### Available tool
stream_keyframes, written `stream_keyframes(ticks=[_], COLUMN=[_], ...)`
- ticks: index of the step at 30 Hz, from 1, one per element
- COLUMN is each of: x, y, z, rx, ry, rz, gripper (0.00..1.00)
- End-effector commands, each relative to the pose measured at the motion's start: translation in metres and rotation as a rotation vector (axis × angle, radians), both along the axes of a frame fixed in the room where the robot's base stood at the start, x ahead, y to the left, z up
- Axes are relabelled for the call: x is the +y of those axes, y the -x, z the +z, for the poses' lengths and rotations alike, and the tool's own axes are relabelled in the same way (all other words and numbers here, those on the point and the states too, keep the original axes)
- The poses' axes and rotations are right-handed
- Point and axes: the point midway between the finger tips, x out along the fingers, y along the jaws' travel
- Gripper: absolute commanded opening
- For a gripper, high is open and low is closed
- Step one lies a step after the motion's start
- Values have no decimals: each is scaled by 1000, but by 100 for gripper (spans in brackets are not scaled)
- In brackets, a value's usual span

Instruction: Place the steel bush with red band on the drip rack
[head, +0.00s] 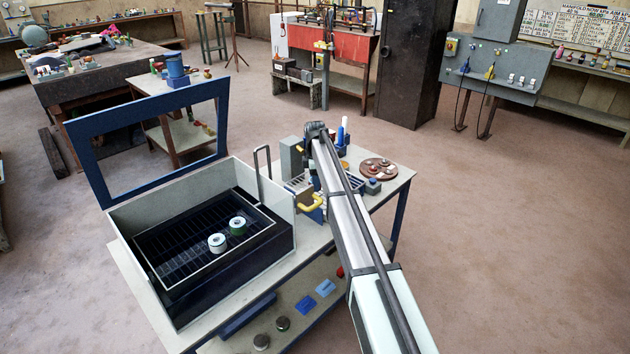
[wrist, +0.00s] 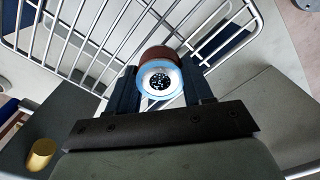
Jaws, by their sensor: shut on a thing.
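In the wrist view my gripper (wrist: 160,88) is shut on a round bush (wrist: 158,80). It has a reddish-brown band, a light blue ring and a pale end face with a dark speckled centre. I take it for the steel bush with red band. A wire rack (wrist: 68,50), seemingly the drip rack, lies beyond the fingers. The bush is in front of its bars; I cannot tell whether they touch.
A yellow handle (head: 311,203) projects near my arm. A round brown tray (head: 376,166) with small parts sits on the right.

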Motion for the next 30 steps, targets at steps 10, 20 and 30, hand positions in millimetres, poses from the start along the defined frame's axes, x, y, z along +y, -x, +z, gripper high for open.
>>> stream_keyframes(ticks=[10, 20, 30], x=[0, 0, 0], y=[0, 0, 0], z=[-3, -2, 8], rx=[0, 0, 0], ry=[0, 0, 0], rz=[0, 0, 0], gripper=[8, 76, 76])
